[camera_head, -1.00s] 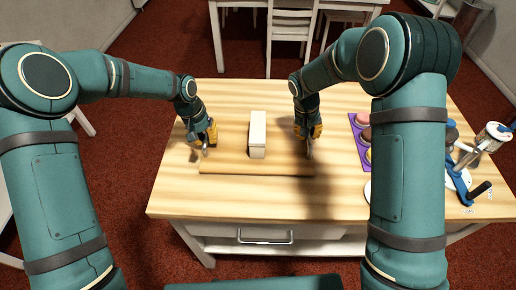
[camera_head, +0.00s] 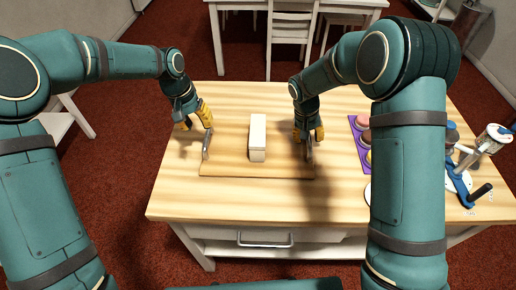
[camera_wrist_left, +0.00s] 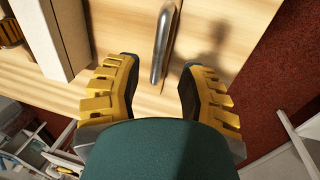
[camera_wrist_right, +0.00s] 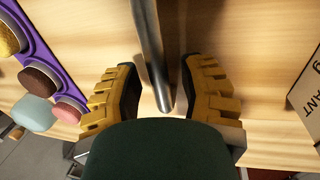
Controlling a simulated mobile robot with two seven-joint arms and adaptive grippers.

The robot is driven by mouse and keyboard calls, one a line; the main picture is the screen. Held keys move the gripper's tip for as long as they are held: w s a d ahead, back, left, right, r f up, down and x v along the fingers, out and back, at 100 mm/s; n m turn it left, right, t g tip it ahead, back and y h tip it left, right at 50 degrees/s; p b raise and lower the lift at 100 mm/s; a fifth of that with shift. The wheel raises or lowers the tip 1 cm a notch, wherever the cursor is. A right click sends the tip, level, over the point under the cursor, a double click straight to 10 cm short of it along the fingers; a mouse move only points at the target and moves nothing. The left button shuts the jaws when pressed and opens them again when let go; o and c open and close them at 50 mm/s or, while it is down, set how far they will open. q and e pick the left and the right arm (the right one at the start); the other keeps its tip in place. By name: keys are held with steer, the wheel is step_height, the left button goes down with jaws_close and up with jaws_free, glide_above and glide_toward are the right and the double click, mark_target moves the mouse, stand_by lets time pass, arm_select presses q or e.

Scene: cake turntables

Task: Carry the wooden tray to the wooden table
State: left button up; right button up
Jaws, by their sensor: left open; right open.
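The wooden tray (camera_head: 230,170) lies flat on the light wooden-topped counter (camera_head: 175,200). It has a metal handle at each end, the left one (camera_head: 207,144) and the right one (camera_head: 309,150). A tall pale box (camera_head: 257,137) stands on its middle. My left gripper (camera_head: 197,122) is open, a little behind and left of the left handle. In the left wrist view that handle (camera_wrist_left: 163,45) appears between the fingers, not gripped. My right gripper (camera_head: 308,138) is open at the right handle. In the right wrist view that handle (camera_wrist_right: 152,60) runs between the spread fingers.
A purple tray (camera_head: 356,143) with several round cakes lies right of the wooden tray. A blue-and-white device (camera_head: 458,185) stands at the counter's right end. White chairs (camera_head: 291,30) stand at another table (camera_head: 235,5) behind, its top mostly cut off. Red carpet lies between.

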arm_select(q)
steer(key=r, duration=0.4)
steer(key=shift+a, duration=0.4)
arm_select(e)
step_height(320, 180, up, 12)
steer(key=a, duration=0.2)
steer(key=shift+a, duration=0.2)
arm_select(q)
steer(key=shift+f, duration=0.15)
arm_select(e)
steer(key=shift+f, duration=0.2)
